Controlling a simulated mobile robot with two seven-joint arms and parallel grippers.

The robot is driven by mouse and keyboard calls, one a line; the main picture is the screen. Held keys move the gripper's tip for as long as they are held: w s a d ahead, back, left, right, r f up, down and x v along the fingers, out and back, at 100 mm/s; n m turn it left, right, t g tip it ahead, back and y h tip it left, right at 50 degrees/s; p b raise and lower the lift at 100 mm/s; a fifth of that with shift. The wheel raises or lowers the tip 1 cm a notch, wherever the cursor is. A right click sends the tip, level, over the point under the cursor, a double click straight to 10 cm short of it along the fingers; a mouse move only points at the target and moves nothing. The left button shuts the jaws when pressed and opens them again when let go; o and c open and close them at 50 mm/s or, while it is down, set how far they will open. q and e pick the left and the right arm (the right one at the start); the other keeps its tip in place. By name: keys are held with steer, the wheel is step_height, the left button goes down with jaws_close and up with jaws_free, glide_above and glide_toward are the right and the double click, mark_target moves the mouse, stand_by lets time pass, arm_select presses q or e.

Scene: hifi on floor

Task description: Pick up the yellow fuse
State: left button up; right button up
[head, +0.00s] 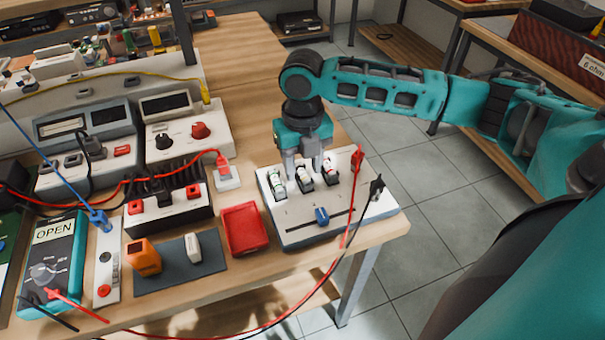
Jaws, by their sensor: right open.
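A light grey fuse panel (305,213) lies on the wooden bench and carries three small white fuses in black holders. The left fuse (278,180) has greenish marks and the right fuse (330,169) has reddish marks. The middle fuse (304,182) is partly hidden by my right gripper; I cannot make out a yellow marking on it. My right gripper (304,170) points down over the middle holder, with its two fingers apart on either side of the middle fuse. Whether they touch it is unclear. My left gripper is out of view.
A blue slider (322,215) sits at the panel's front, with red and black leads at its right edge. Left of it are a red tray (245,228), an orange block (144,257) and a white block (193,247) on a dark mat. Instruments and cables crowd the left.

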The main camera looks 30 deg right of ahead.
steer(key=shift+f, duration=0.25)
steer(key=shift+c, duration=0.4)
jaws_close()
steer(key=shift+r, duration=0.1)
